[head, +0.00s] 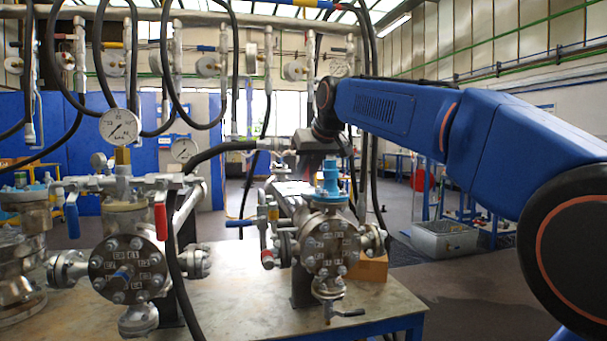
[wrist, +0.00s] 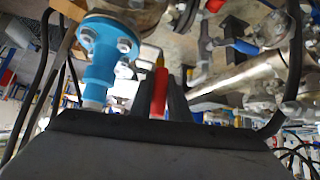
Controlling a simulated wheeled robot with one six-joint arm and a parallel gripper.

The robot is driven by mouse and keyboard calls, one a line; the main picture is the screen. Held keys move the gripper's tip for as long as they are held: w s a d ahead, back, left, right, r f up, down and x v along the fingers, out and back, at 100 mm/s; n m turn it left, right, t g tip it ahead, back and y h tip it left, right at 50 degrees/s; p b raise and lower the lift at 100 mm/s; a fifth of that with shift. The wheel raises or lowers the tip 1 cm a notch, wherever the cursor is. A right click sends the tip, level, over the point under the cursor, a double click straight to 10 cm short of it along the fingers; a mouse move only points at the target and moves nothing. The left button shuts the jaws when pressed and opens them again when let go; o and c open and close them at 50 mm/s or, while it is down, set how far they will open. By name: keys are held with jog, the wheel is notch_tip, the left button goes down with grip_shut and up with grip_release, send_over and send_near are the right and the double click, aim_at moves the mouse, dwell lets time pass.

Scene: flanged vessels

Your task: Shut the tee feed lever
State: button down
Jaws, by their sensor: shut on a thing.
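A red lever (wrist: 159,92) stands between the two dark fingers of my gripper (wrist: 161,85) in the wrist view, and the jaws are shut on it. In the head view my gripper (head: 318,150) is a dark shape at the arm's end, just above and behind the blue fitting (head: 331,180) on the right vessel (head: 322,250). The fingertips and the held lever cannot be made out there. The blue fitting (wrist: 98,50) is close on the left of the fingers in the wrist view. I cannot read any label on the lever.
Another red lever (head: 160,217) and a blue lever (head: 72,215) are on the left vessel (head: 125,265). A blue-handled lever (wrist: 243,46) is right of the fingers. Black hoses (head: 172,250) hang across the bench (head: 235,300). A gauge (head: 119,126) stands at left.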

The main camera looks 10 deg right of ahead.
jog(key=shift+f, duration=0.1)
jog(key=c, duration=1.7)
grip_release()
jog(key=shift+o, duration=0.2)
jog(key=v, duration=1.7)
jog(key=shift+s, duration=0.15)
jog(key=s+d+f+g, duration=0.1)
jog(key=s+d+f, duration=0.1)
jog(key=s+f, duration=0.7)
jog(key=s+d+f+m+g+h, duration=0.1)
jog(key=s+f, duration=0.9)
jog(key=f, duration=1.5)
jog(key=s+d+f+m+g, duration=0.1)
jog(key=s+d+f+g, duration=0.1)
jog(key=s+f, duration=0.8)
notch_tip(320, 180, down, 7)
jog(key=shift+s+d+f+h, duration=0.15)
jog(key=shift+d+f+h, duration=0.05)
jog(key=shift+d+h, duration=0.2)
